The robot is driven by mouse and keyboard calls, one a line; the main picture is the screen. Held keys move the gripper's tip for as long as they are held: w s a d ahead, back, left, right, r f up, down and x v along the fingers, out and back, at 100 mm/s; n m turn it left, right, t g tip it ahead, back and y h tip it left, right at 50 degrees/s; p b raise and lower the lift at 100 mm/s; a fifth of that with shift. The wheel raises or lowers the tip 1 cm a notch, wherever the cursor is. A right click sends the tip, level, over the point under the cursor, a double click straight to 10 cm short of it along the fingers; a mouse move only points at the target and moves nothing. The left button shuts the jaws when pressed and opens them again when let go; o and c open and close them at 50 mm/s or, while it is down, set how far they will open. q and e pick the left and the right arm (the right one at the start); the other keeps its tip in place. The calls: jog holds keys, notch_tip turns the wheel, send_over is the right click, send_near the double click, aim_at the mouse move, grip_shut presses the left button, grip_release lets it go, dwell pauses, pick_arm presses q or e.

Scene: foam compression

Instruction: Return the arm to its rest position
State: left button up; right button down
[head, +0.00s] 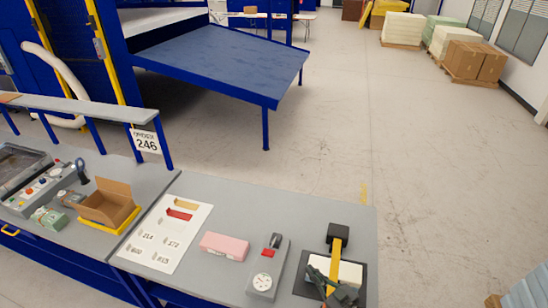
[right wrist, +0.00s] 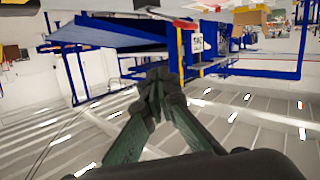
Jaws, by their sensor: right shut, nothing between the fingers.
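My right gripper (head: 328,282) shows dark green and black at the bottom of the head view, in front of a stand with a black base (head: 302,284), a yellow upright (head: 336,258) and a black head (head: 339,235). A pale foam block (head: 350,272) lies on that base, partly hidden by the gripper. In the right wrist view the fingers (right wrist: 160,84) are closed together with nothing between them. I cannot tell how high the gripper is above the block. My left gripper is not in view.
On the grey table (head: 205,190) are a pink block (head: 224,246), a grey gauge device (head: 264,276) and a white label sheet (head: 166,236). A cardboard box in a yellow tray (head: 108,222) stands at left. Open floor (head: 440,190) lies beyond the table.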

jog(key=s+d+f+m+g+h, duration=0.1)
jog(key=s+d+f+m+h, duration=0.25)
jog(key=d, duration=0.45)
jog(key=s+d+f+m+g+h, duration=0.25)
jog(key=s+d+h, duration=0.25)
jog(key=d, duration=0.3)
jog(key=s+d+f+m+g+h, duration=0.1)
jog(key=s+d+f+g, duration=0.2)
jog(key=s, duration=0.7)
jog(key=s+d+f+m+g, duration=0.1)
jog(key=s+d+f+g, duration=0.2)
jog(key=s, duration=0.8)
notch_tip(320, 180, down, 39)
jog(key=s+a+g+b, duration=0.1)
jog(key=g+b, duration=0.1)
jog(key=b, duration=0.7)
jog(key=s+f+b, duration=0.3)
jog(key=s+f, duration=0.6)
jog(key=f, duration=0.3)
jog(key=s+f+b, duration=0.4)
jog(key=s+f, duration=0.6)
jog(key=f, duration=0.2)
jog(key=shift+s+a+f+n+g, duration=0.2)
jog(key=shift+s+f+n+g, duration=0.1)
jog(key=shift+n+g, duration=0.15)
